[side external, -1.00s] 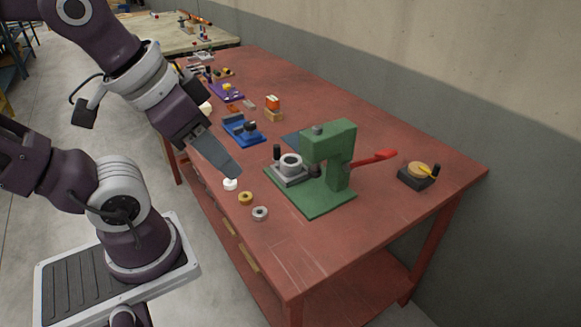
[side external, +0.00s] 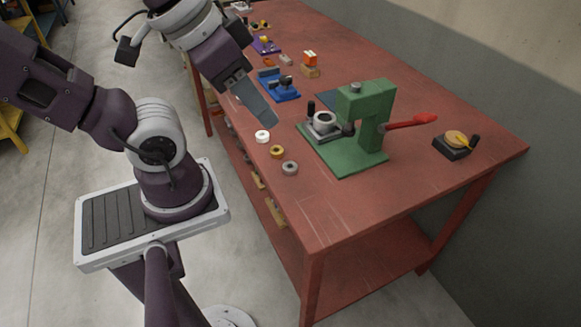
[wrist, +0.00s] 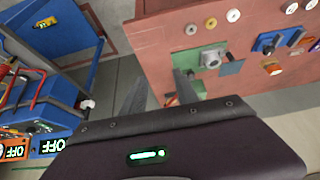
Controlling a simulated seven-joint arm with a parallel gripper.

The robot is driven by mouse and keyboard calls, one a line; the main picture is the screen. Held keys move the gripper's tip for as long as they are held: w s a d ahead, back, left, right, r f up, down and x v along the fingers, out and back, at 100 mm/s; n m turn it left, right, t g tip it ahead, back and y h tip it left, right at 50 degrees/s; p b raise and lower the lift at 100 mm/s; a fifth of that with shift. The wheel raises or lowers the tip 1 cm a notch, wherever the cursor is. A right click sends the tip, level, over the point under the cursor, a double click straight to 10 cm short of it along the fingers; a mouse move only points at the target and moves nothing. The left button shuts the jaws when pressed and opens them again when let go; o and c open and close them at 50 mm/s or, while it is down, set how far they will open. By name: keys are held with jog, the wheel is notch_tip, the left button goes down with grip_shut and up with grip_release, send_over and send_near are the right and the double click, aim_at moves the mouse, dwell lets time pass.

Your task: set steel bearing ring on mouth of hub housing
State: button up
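The steel bearing ring (side external: 290,168) lies flat on the red table, nearest the front end of a row of three rings; it also shows in the wrist view (wrist: 191,29). The hub housing (side external: 323,121) is a grey round-mouthed block on the base of the green press, and it shows in the wrist view (wrist: 211,58). Its mouth faces up with no ring on it. My gripper (side external: 270,118) is above the table edge side, beyond the rings. In the wrist view my gripper (wrist: 162,78) has its two fingers apart with nothing between them.
A brass ring (side external: 277,152) and a white ring (side external: 262,136) lie beside the steel one. The green press (side external: 365,120) with a red lever (side external: 412,121) stands over the housing area. A blue fixture (side external: 278,85) is farther back.

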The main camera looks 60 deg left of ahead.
jog(key=o, duration=0.5)
jog(key=m+g, duration=0.6)
jog(key=m, duration=1.1)
send_over(290, 166)
jog(key=f, duration=1.9)
jog(key=shift+s+a+f, duration=0.1)
jog(key=shift+a+f, duration=0.15)
jog(key=shift+a, duration=0.05)
jog(key=f, duration=0.7)
jog(key=shift+d, duration=0.25)
